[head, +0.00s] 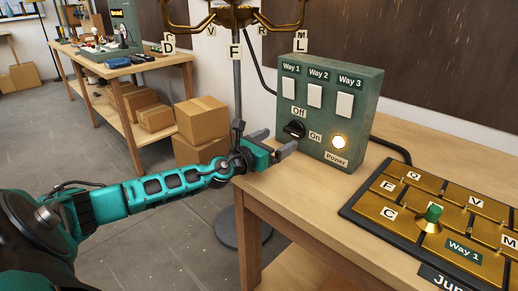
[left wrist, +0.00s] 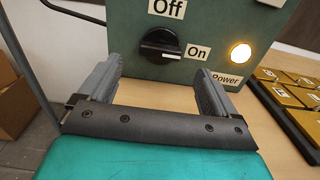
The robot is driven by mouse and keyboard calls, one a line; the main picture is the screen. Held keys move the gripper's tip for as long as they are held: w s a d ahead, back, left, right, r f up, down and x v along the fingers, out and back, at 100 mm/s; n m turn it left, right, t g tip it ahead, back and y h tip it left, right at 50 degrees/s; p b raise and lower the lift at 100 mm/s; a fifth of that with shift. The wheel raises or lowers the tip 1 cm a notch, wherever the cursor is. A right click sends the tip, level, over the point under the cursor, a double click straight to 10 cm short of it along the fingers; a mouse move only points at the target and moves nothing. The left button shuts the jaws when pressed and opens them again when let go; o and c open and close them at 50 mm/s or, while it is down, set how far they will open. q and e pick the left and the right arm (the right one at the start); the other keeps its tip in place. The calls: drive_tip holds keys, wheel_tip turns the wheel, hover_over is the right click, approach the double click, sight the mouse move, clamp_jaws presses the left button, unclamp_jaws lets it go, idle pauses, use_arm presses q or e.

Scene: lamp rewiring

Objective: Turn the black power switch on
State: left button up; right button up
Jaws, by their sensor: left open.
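The black power switch (head: 293,130) is a rotary knob on the front of a green control box (head: 367,110). It also shows in the left wrist view (left wrist: 162,44). "Off" is printed above it and "On" to its right. In the wrist view its handle lies roughly level, toward the "On" label. The round power lamp (head: 339,141) glows warm yellow, also in the wrist view (left wrist: 240,53). My left gripper (head: 275,142) is open and empty just in front of the box, its two fingers (left wrist: 158,70) apart and below the knob. My right gripper is not shown.
Three white rocker switches (head: 315,96) sit higher on the box. A black-edged board with brass tiles (head: 440,215) lies to the right on the wooden table (head: 285,195). A brass lamp (head: 235,15) stands behind on a pole. Cardboard boxes (head: 200,120) are at the left.

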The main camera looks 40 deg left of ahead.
use_arm(q)
drive_tip(key=s, duration=0.5)
drive_tip(key=shift+a+f, duration=0.15)
drive_tip(key=shift+a, duration=0.05)
drive_tip(key=shift+s+b, duration=0.3)
drive_tip(key=shift+s, duration=0.55)
